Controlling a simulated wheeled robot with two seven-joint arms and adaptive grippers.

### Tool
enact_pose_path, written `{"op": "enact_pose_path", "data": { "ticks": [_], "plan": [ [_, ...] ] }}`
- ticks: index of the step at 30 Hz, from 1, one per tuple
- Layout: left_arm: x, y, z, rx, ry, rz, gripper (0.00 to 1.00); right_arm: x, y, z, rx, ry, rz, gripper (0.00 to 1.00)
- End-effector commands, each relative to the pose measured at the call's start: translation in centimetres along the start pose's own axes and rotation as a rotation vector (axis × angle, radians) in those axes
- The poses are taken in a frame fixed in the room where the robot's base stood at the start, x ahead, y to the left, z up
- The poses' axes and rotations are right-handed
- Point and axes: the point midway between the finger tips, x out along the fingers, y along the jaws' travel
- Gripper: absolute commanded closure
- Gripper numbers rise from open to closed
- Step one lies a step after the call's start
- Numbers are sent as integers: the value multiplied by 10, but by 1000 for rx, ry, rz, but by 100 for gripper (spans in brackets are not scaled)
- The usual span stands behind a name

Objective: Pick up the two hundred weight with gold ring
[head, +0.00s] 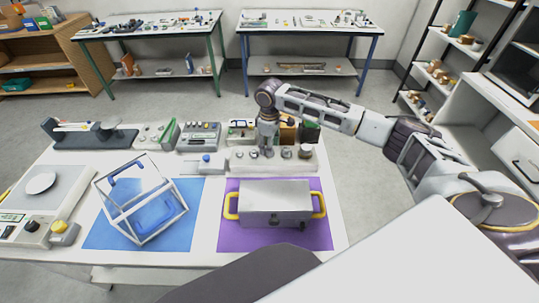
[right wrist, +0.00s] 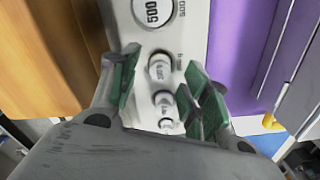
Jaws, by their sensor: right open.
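My right gripper (head: 268,153) points down over the white weight rack (head: 232,162) at the back of the table. In the right wrist view the right gripper (right wrist: 168,92) is open, with green pads either side of a row of small grey-white weights. A larger weight (right wrist: 158,66), a middle one (right wrist: 163,97) and a smaller one (right wrist: 165,123) stand in that row. Their markings are too blurred to read, and I cannot make out a gold ring. A round top marked 500 (right wrist: 152,12) is beyond them. My left gripper is not in view.
A silver box with yellow handles (head: 275,203) stands on a purple mat (head: 232,240). A balance pan (head: 41,182) is at left. Instruments (head: 199,135) line the back.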

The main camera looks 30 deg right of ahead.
Motion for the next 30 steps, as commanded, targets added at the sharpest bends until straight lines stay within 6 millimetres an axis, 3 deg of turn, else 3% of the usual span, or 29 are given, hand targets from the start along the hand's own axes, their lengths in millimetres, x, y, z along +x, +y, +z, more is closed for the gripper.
{"op": "enact_pose_path", "data": {
  "ticks": [6, 21, 30],
  "plan": [
    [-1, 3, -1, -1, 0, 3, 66, 18, 0, 1, 0, -1, 0, 53],
    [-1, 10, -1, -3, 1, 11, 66, 20, 0, 0, 0, 0, 1, 53],
    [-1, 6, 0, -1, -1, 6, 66, 19, 0, 1, 0, 0, 1, 92]
  ]
}}
